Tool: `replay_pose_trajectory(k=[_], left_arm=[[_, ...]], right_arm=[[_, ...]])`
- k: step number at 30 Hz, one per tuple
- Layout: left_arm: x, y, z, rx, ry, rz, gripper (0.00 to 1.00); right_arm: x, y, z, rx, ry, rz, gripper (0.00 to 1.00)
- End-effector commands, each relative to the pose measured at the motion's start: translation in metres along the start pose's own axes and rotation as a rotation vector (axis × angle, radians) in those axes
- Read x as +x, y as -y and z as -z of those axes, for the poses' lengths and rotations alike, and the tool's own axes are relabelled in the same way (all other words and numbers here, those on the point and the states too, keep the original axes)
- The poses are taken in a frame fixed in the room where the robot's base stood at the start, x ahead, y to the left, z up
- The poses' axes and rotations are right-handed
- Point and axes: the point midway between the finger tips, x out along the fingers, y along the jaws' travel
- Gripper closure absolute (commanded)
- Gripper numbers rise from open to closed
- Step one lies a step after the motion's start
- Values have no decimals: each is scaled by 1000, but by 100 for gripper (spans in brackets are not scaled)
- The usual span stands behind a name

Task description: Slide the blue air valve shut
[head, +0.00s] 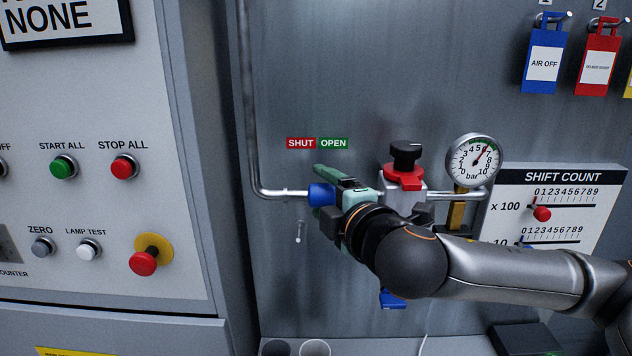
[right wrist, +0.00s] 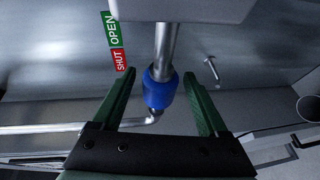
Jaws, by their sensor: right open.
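The blue air valve (head: 321,194) is a round blue sleeve on the thin metal pipe, below the SHUT and OPEN labels (head: 317,143). In the head view SHUT is on the left and OPEN on the right. My right gripper (head: 324,196) is at the sleeve, its arm reaching in from the right. In the right wrist view the blue sleeve (right wrist: 160,90) lies between the two spread green fingers (right wrist: 160,76), with gaps on both sides. The gripper is open and not closed on it. It hides part of the pipe in the head view. My left gripper is not in view.
Right of the sleeve are a black knob with a red collar (head: 404,172) and a pressure gauge (head: 474,161). A small peg (head: 298,233) sticks out below the pipe. A button cabinet (head: 100,200) stands left. The wall above the labels is clear.

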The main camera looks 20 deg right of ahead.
Motion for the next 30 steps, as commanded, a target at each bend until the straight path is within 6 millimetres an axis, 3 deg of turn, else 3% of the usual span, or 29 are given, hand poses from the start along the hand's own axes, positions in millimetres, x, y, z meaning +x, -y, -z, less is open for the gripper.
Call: replay_pose_trajectory(k=[6, 18, 30], left_arm=[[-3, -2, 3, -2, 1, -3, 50], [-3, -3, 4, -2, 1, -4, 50], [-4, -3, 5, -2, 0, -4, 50]], right_arm=[[25, -1, 0, 0, 0, 0, 23], [31, 0, 0, 0, -1, 0, 23], [31, 0, 0, 0, -1, 0, 68]])
